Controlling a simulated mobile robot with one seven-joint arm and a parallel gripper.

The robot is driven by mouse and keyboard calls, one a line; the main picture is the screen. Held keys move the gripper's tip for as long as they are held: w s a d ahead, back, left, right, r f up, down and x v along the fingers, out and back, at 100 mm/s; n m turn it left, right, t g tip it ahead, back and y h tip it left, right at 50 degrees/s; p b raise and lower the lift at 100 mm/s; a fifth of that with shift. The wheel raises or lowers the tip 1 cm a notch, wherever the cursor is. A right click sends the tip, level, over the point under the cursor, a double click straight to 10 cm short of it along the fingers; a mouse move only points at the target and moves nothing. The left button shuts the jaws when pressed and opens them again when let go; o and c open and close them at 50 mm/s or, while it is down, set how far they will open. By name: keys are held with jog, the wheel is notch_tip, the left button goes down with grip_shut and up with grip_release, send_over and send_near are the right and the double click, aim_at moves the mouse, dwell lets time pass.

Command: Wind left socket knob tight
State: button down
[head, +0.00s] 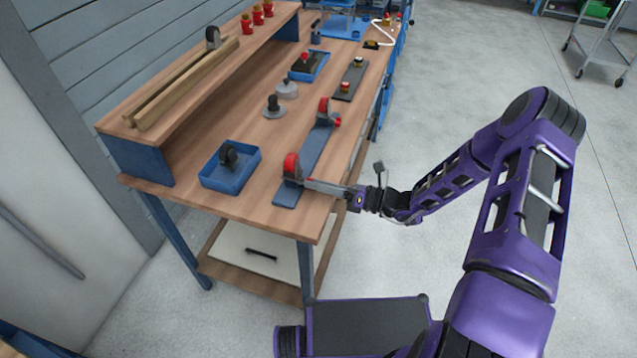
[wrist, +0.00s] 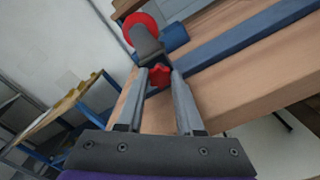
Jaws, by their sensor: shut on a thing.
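A flat blue-grey bar (head: 312,152) lies along the front of the workbench and carries two sockets. The left socket (head: 291,167), dark with a red ring, stands at the near end; it also shows in the wrist view (wrist: 147,42). The right socket (head: 324,108) stands at the far end, with a red knob (head: 337,119) on its side. My gripper (head: 306,182) reaches in from the right to the left socket. In the wrist view, the red lobed left socket knob (wrist: 160,76) sits between my fingertips, which are shut on it. The fingers hide the knob in the head view.
A blue tray (head: 217,181) with a dark part (head: 229,154) stands left of the bar. A grey round-based part (head: 274,109), another blue tray (head: 318,71) and a dark plate (head: 343,88) lie farther back. A raised shelf (head: 206,61) runs along the left.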

dwell(0.4)
jog(key=c, duration=0.6)
grip_release()
jog(key=shift+o, duration=0.2)
